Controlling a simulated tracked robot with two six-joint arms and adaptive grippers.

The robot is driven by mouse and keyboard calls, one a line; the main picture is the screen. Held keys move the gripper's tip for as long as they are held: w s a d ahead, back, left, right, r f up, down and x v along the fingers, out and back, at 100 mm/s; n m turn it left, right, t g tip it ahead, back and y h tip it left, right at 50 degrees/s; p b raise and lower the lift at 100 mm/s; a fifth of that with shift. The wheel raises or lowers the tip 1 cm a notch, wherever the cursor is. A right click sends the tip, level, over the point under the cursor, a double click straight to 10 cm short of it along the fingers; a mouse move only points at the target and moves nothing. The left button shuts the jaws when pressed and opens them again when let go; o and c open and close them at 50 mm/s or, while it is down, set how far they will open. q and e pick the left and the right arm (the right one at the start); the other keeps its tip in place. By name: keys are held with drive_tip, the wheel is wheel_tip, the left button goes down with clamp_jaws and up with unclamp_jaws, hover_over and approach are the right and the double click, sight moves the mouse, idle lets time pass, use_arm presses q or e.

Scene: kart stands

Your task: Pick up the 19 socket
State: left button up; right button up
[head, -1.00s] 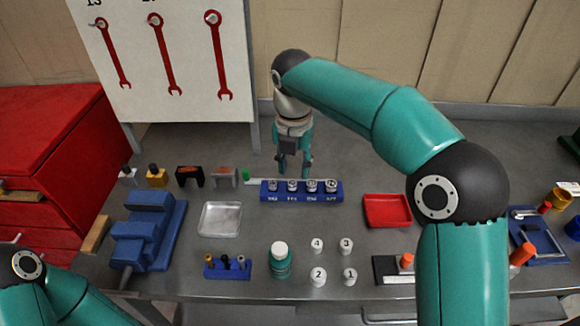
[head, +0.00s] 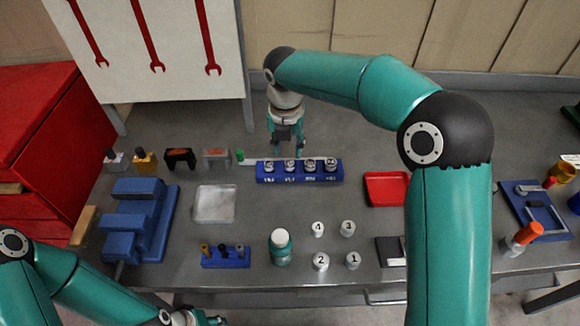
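A blue socket rack (head: 262,179) stands in the middle of the bench with several silver sockets in a row. Its labels are too small to read, so I cannot tell which socket is the 19. The two left sockets are the leftmost (head: 269,166) and the second (head: 290,166). My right gripper (head: 287,152) points down at the rack's back edge, behind these left sockets. Its fingers are apart with nothing seen between them. My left gripper (head: 196,318) is at the bottom edge, partly cut off, and its fingers are unclear.
A red tray (head: 387,189) lies right of the rack and a silver tray (head: 214,204) to the left. A green-and-white bottle (head: 281,248), numbered white pieces (head: 320,261) and a small blue holder (head: 225,258) stand in front.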

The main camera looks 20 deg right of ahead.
sight(289, 163)
drive_tip(key=shift+w+d+f+p, duration=0.15)
drive_tip(key=shift+f+p, duration=0.1)
drive_tip(key=shift+f, duration=1.3)
drive_tip(key=shift+w+d+f+p, duration=0.1)
drive_tip(key=shift+w+f+p, duration=0.1)
drive_tip(key=shift+f, duration=1.3)
drive_tip(key=shift+s, duration=0.1)
clamp_jaws()
